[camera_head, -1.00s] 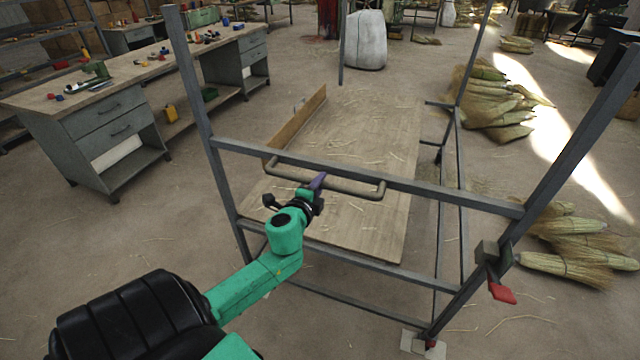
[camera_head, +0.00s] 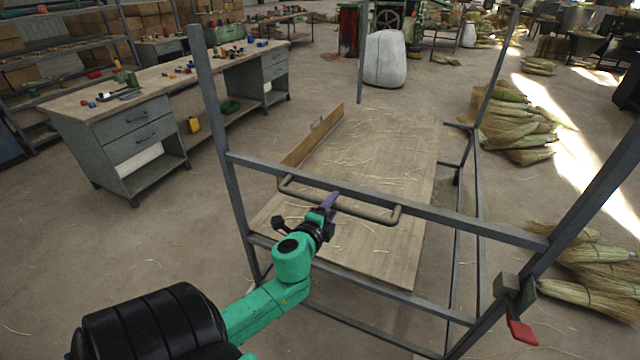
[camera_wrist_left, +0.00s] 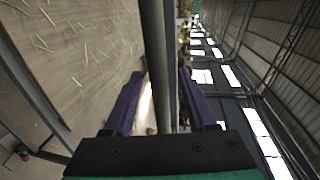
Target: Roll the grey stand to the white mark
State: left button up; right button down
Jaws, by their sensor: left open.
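The grey stand (camera_head: 450,217) is a tall metal frame of posts and crossbars in front of me, with a wooden board low inside it. A bent bar handle (camera_head: 368,213) sticks out from its near crossbar. My left gripper (camera_head: 330,203) is at the left half of this handle. In the left wrist view its two purple fingers (camera_wrist_left: 158,100) are apart, one on each side of a grey bar. I cannot tell whether they touch it. The white mark is not in view now. My right gripper is not in view.
A workbench (camera_head: 150,85) with drawers and small tools stands left of the stand. A white sack (camera_head: 385,60) stands behind it. Broom bundles (camera_head: 515,125) lie on the floor to the right, with more (camera_head: 595,265) nearer. A red-handled clamp (camera_head: 521,331) is on the right post.

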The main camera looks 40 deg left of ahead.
pick_arm(q)
jog(key=b+v, duration=0.2)
jog(key=v, duration=1)
